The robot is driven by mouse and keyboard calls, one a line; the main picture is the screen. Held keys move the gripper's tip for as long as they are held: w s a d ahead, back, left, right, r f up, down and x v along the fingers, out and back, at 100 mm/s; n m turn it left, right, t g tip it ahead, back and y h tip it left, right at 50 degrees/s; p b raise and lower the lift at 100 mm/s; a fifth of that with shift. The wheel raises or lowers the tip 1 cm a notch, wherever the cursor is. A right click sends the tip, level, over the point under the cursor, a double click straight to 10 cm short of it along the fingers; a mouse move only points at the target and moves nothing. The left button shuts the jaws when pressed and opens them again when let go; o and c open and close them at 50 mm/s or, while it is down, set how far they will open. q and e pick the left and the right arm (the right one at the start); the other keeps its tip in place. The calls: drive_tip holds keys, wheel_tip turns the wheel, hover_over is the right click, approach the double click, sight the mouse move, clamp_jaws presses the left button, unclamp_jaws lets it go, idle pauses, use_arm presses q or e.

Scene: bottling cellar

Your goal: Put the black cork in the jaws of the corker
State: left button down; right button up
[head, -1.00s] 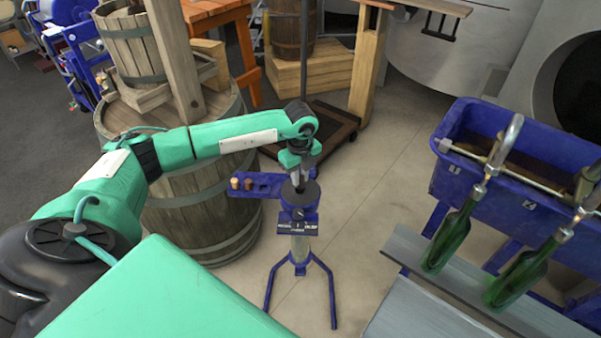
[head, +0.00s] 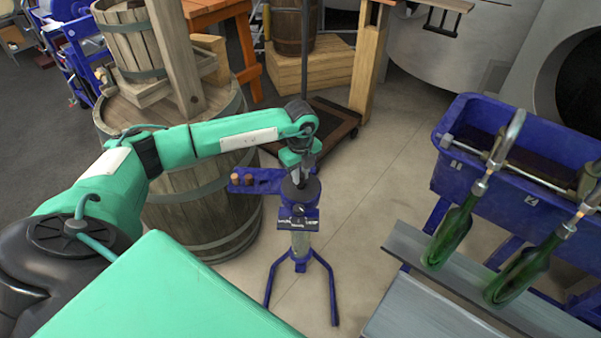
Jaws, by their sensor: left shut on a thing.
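I cannot make out the black cork or the opening of the jaws. A blue cork holder (head: 257,180) sticks out to the left of the corker's head, with a few brown and tan corks (head: 236,179) in it. My right gripper is not in view.
A large wooden barrel (head: 205,213) stands close behind and left of the corker, under my left arm. At right are a blue filler trough (head: 490,195) and green bottles (head: 452,234) on a grey shelf (head: 425,262). The floor right of the corker is clear.

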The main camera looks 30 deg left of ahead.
use_arm(q)
drive_tip(key=shift+f+b, duration=0.5)
drive_tip(key=shift+f, duration=0.35)
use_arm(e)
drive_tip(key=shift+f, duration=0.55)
use_arm(q)
drive_tip(key=c, duration=1.2)
unclamp_jaws()
drive_tip(key=shift+c, duration=0.2)
wheel_tip(320, 180, up, 14)
drive_tip(key=b, duration=0.2)
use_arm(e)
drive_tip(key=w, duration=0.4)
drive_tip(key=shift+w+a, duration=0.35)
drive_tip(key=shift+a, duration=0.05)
use_arm(q)
drive_tip(key=shift+f, duration=0.15)
